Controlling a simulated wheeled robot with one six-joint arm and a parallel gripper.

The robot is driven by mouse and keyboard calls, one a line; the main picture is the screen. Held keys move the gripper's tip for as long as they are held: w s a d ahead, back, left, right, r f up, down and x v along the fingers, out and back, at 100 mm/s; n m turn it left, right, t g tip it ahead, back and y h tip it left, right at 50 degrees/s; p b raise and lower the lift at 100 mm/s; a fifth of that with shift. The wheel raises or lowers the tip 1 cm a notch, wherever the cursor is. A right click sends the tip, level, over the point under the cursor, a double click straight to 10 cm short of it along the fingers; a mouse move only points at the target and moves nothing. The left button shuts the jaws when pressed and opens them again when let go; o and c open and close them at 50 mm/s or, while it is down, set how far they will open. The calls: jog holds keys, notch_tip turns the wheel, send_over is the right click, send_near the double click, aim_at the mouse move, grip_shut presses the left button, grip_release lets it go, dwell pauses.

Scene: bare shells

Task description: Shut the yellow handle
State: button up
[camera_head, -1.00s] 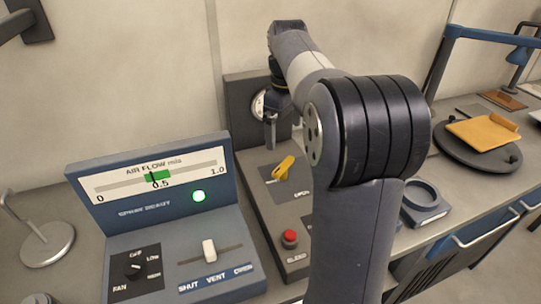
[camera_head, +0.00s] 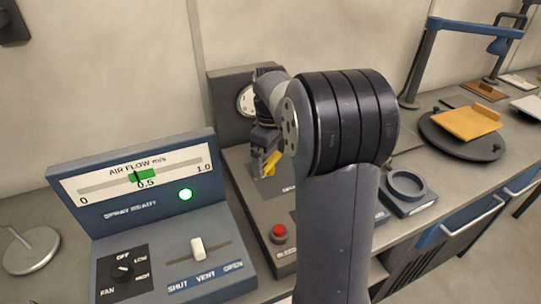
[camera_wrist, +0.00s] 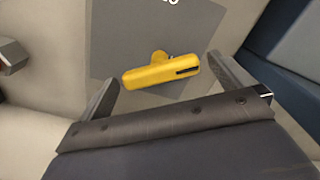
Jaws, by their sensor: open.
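The yellow handle (camera_head: 271,164) is on the dark grey panel, partly hidden by my gripper in the head view. In the wrist view the yellow handle (camera_wrist: 160,73) lies crosswise, with a dark slot near its right end and a round pivot behind it. My gripper (camera_wrist: 162,69) is open, with one finger at each end of the handle and visible gaps between. In the head view my gripper (camera_head: 264,152) is right at the handle. The labels by the handle are mostly hidden.
A red button (camera_head: 279,234) sits nearer on the same panel, and a round gauge (camera_head: 246,101) stands on its back plate. To the left is the blue air flow console (camera_head: 140,205) with a lit green lamp. A grey ring fixture (camera_head: 407,186) is to the right.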

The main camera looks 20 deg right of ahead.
jog(key=shift+c, duration=0.6)
jog(key=c, duration=0.8)
jog(key=shift+r, duration=0.1)
jog(key=m+p, duration=0.2)
jog(key=m, duration=0.1)
jog(key=shift+m+p, duration=0.85)
jog(key=shift+m, duration=1.05)
jog(key=o, duration=0.9)
